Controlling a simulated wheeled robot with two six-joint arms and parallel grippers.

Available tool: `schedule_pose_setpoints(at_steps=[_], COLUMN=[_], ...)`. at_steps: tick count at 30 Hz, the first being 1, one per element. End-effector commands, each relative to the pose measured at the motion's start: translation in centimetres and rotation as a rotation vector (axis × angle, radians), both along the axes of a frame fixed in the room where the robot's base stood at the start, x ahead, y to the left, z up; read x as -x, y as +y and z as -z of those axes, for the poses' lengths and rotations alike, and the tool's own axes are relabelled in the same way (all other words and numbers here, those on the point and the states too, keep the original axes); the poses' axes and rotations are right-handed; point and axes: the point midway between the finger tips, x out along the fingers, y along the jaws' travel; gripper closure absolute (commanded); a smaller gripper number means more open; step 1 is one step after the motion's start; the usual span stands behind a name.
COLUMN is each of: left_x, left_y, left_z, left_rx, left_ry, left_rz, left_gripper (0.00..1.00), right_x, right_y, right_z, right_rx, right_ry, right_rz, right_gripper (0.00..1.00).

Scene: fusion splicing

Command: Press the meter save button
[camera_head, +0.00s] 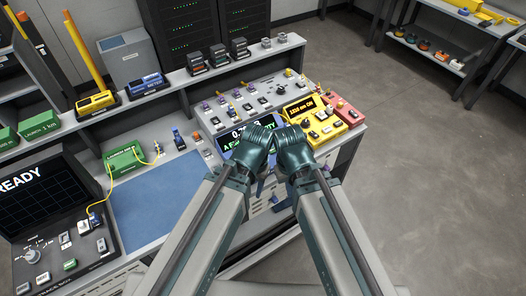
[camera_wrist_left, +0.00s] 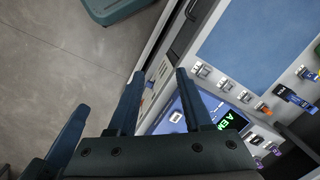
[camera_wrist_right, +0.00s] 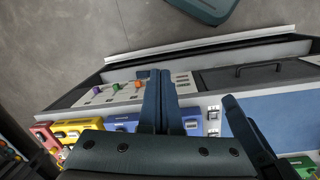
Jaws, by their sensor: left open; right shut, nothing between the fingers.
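The meter is a blue box (camera_head: 228,150) on the bench with a lit screen; my wrists cover much of it in the head view. The left wrist view shows part of its green-lettered screen (camera_wrist_left: 233,121) and a pale button (camera_wrist_left: 176,117) on its blue face. I cannot read the button's label. My left gripper (camera_wrist_left: 160,73) is open and empty, its fingers over the bench edge beside the meter. My right gripper (camera_wrist_right: 160,72) is shut and empty, its fingers in front of the meter's blue body (camera_wrist_right: 125,122) in the right wrist view. I cannot tell whether either touches it.
A yellow device (camera_head: 313,117) with a lit screen and a red device (camera_head: 346,109) stand right of the meter. A blue mat (camera_head: 165,200) lies to its left, with a green box (camera_head: 124,160) behind it. A black splicer-like unit (camera_head: 60,205) is at far left.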

Motion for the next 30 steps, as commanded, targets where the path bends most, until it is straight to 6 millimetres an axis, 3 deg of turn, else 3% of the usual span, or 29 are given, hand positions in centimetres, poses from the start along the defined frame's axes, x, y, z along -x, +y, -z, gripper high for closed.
schedule_pose_setpoints(at_steps=[6,11,14,18,24,27,30], left_x=[0.0,0.0,0.0,0.0,0.0,0.0,0.0], left_y=[0.0,0.0,0.0,0.0,0.0,0.0,0.0], left_z=[0.0,0.7,2.1,4.5,7.0,7.6,7.9], left_rx=[0.000,0.000,0.000,0.000,0.000,0.000,0.000], left_ry=[0.000,0.000,0.000,0.000,0.000,0.000,0.000], left_rz=[0.000,0.000,0.000,-0.001,-0.001,-0.001,-0.001], left_gripper=[0.50,0.26,0.26,0.26,0.26,0.26,0.26], right_x=[0.0,-1.3,-4.8,-12.0,-20.9,-23.7,-25.3], right_y=[0.0,0.7,2.2,4.8,6.0,5.8,5.5], right_z=[0.0,0.8,2.2,3.6,2.9,2.2,1.6], right_rx=[0.000,-0.039,-0.144,-0.358,-0.610,-0.685,-0.728], right_ry=[0.000,-0.020,-0.081,-0.220,-0.413,-0.479,-0.519], right_rz=[0.000,0.009,0.037,0.115,0.253,0.306,0.340], right_gripper=[1.00,1.00,1.00,1.00,1.00,1.00,1.00])
